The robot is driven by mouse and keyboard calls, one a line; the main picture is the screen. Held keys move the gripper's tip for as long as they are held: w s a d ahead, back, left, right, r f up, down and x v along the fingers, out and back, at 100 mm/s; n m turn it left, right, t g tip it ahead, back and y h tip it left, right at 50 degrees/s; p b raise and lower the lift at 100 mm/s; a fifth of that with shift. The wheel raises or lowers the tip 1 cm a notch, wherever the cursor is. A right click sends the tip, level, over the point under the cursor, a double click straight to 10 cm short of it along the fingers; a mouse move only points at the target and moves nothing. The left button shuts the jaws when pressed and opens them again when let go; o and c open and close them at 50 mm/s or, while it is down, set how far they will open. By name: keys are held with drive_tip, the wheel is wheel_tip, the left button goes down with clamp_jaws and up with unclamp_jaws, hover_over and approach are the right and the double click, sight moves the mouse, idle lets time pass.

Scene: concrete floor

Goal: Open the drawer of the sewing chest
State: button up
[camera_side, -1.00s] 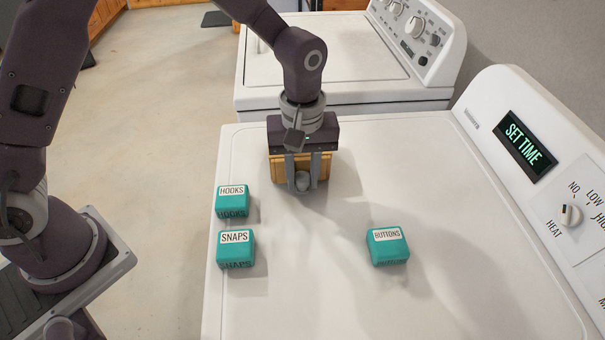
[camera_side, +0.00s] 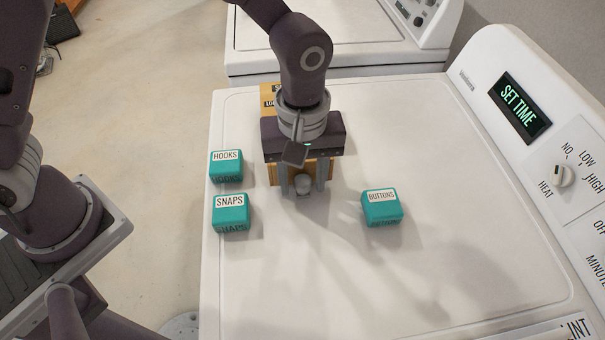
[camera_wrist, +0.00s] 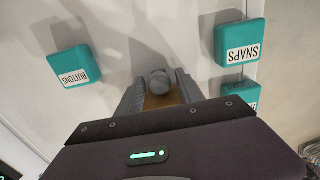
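The wooden sewing chest (camera_side: 268,94) stands on the white appliance top, mostly hidden behind my gripper; only its upper left part with dark labels shows. A wooden drawer front (camera_side: 274,173) with a round grey knob (camera_side: 303,183) shows nearer the camera, and the drawer appears pulled out. My gripper (camera_side: 303,184) points down with one finger on each side of the knob. Small gaps show between fingers and knob, so it looks open. In the wrist view the knob (camera_wrist: 158,82) sits between the fingertips (camera_wrist: 160,84), with wood behind it.
Teal boxes marked HOOKS (camera_side: 226,166) and SNAPS (camera_side: 231,213) sit left of my gripper; one marked BUTTONS (camera_side: 381,208) sits to the right. The white top (camera_side: 300,280) in front is clear. A control panel (camera_side: 540,140) rises along the right.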

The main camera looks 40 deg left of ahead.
wheel_tip(320, 180, up, 7)
drive_tip(key=shift+r, duration=0.1)
idle(0.5)
drive_tip(key=s+a+r+m+t+h, duration=0.1)
drive_tip(key=s+a+r+m+t, duration=0.2)
drive_tip(key=a+r, duration=0.35)
drive_tip(key=s+a+r+m, duration=0.2)
drive_tip(key=s+a+r, duration=0.35)
drive_tip(key=a, duration=0.25)
drive_tip(key=s+a+m+t, duration=0.1)
drive_tip(key=s, duration=0.1)
drive_tip(key=s+a+m, duration=0.1)
drive_tip(key=s, duration=0.1)
drive_tip(key=s+a+m+t+y, duration=0.1)
drive_tip(key=s+a, duration=0.1)
drive_tip(key=shift+s+a+f+m+t, duration=0.1)
drive_tip(key=shift+s+m+t, duration=0.2)
drive_tip(key=shift+s+m, duration=0.1)
